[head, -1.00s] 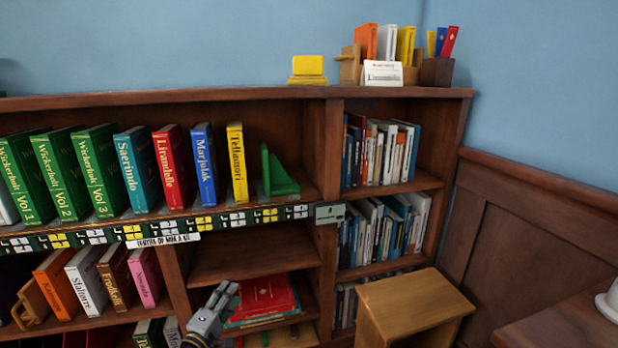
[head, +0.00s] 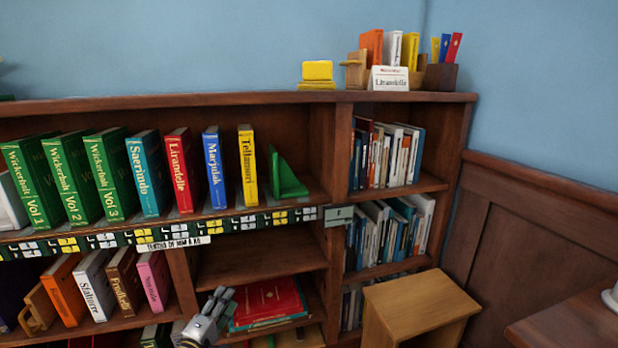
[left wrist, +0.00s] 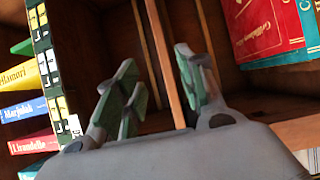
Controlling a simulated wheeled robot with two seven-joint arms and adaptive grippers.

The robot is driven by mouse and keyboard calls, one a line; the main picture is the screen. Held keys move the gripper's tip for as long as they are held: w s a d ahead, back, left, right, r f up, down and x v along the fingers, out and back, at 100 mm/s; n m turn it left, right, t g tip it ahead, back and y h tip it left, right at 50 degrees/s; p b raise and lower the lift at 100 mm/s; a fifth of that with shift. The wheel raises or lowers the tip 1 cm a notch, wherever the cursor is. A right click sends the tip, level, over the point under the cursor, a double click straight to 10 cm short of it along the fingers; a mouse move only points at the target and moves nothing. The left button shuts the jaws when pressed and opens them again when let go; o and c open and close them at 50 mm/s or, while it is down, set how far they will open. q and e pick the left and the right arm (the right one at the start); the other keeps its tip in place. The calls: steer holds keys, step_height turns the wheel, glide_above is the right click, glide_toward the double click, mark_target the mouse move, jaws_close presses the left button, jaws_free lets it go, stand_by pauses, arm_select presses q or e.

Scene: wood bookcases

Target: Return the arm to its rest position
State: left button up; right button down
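My left gripper (head: 218,303) is at the bottom of the head view, low in front of the lower shelf and left of the stacked red books (head: 265,303). In the left wrist view its two fingers (left wrist: 160,85) stand apart with nothing between them. The red book also shows in the wrist view (left wrist: 255,25), to the right of the fingers and apart from them. My right gripper is in neither view.
The upper shelf holds green volumes (head: 70,180), a red Lirandelle book (head: 180,170), a yellow book (head: 248,165) and a green bookend (head: 285,178). A wooden stool (head: 420,300) stands right of the gripper. The middle shelf (head: 260,262) is partly bare.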

arm_select(q)
steer(key=shift+s+a, duration=0.15)
steer(key=shift+a, duration=0.35)
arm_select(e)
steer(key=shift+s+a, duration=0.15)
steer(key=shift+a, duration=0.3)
